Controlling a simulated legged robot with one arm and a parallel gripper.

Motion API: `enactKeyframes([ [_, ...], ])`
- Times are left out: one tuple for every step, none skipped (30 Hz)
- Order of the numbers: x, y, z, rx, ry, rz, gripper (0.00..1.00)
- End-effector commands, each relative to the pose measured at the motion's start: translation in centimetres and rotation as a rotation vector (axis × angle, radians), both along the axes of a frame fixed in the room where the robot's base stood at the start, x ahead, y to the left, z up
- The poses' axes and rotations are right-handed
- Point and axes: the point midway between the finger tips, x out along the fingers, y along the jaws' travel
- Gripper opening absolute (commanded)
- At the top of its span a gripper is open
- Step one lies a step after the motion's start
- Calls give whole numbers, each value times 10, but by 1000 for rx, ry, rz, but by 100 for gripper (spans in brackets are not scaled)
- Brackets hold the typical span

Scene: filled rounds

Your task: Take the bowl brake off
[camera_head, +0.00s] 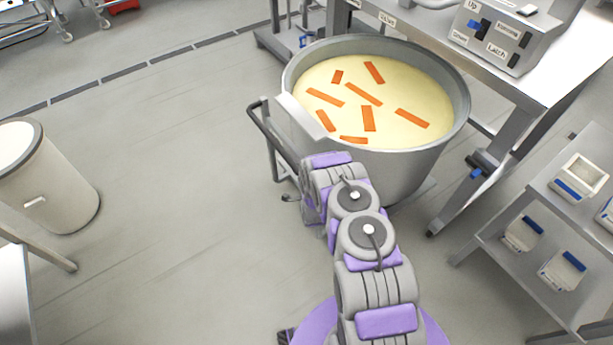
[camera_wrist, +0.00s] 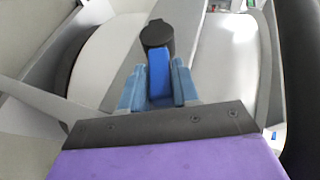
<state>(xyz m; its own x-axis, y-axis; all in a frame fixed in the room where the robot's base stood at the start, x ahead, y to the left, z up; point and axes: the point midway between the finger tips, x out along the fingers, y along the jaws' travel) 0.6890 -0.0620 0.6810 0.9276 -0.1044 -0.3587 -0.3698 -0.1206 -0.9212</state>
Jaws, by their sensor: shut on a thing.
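The large grey bowl (camera_head: 405,168) stands on a wheeled frame in the head view, filled with pale yellow contents and several orange strips. My arm reaches to the near left side of the bowl, and my gripper is hidden there. In the wrist view my gripper (camera_wrist: 158,74) has its light blue fingers closed on both sides of a blue lever (camera_wrist: 159,64), which looks like the bowl brake. A dark round piece (camera_wrist: 157,33) sits at the lever's far end. Whether the brake is on or off cannot be told.
A control box (camera_head: 495,38) with labelled switches stands on the steel table (camera_head: 440,50) at upper right. A shelf (camera_head: 505,240) with white and blue containers is at right. A pale bin (camera_head: 62,185) stands at left. The floor between bin and bowl is clear.

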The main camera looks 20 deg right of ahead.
Motion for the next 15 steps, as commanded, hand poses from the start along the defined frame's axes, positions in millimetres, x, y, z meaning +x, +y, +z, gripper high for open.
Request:
enactKeyframes([
  [-1,3,-3,1,6,7,0],
  [-1,3,-3,2,6,7,0],
  [-1,2,-3,3,6,7,0],
  [0,0,-3,5,6,6,33],
  [0,0,-3,6,6,6,36],
  [1,-1,-3,7,4,4,40],
  [1,-2,-3,7,4,4,43],
  [1,-2,-3,7,3,4,46],
  [1,-3,-3,8,3,4,49],
  [1,-4,-3,9,2,4,51],
  [1,-5,-2,10,2,2,51],
  [1,-6,-2,10,2,0,51],
  [1,-6,-2,10,1,-1,51],
  [1,-6,-2,9,1,-2,51],
  [1,-6,-2,8,1,-2,51],
])
